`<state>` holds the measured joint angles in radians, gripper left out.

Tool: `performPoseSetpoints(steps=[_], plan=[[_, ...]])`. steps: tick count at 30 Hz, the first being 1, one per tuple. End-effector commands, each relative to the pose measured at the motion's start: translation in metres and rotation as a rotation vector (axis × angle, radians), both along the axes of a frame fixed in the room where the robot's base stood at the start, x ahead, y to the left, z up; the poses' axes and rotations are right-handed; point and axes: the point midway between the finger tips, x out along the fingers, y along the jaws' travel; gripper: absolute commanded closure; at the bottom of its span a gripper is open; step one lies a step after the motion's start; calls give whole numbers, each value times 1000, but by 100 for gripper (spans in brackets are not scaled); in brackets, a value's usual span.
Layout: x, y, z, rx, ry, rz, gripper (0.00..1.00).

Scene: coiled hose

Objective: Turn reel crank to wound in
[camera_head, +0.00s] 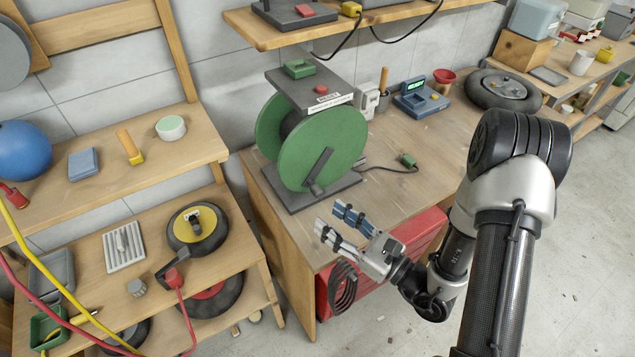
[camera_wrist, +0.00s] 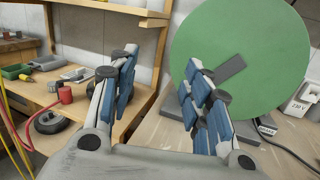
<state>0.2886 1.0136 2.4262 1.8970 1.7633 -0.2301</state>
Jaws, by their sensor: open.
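The green hose reel (camera_head: 330,148) stands on a dark base on the wooden workbench, its round side disc facing me. Its dark crank (camera_head: 319,170) lies across the disc, slanting from near the middle down to the left. In the wrist view the green disc (camera_wrist: 235,100) fills the upper right, and part of the crank (camera_wrist: 229,68) shows there; its lower end is hidden behind my right finger. My gripper (camera_head: 338,226) is open and empty, in front of and below the crank, apart from it. Both blue-padded fingers show in the wrist view (camera_wrist: 155,95).
A cable with a green connector (camera_head: 408,160) lies right of the reel. A shelf (camera_head: 265,35) overhangs behind. Wooden shelving (camera_head: 215,150) stands left. Bench right of the reel is partly free.

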Motion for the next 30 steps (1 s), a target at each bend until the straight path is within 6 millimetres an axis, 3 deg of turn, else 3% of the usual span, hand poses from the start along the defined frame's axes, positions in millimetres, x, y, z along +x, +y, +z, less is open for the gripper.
performPoseSetpoints(steps=[1,4,7,11,17,30], plan=[[5,-12,-23,15,47,-78,55],[10,-32,-53,24,101,-200,55],[12,-45,-71,22,131,-274,55],[16,-49,-80,18,142,-307,55],[39,-30,-80,18,138,-301,55],[119,23,-80,18,138,-303,55]])
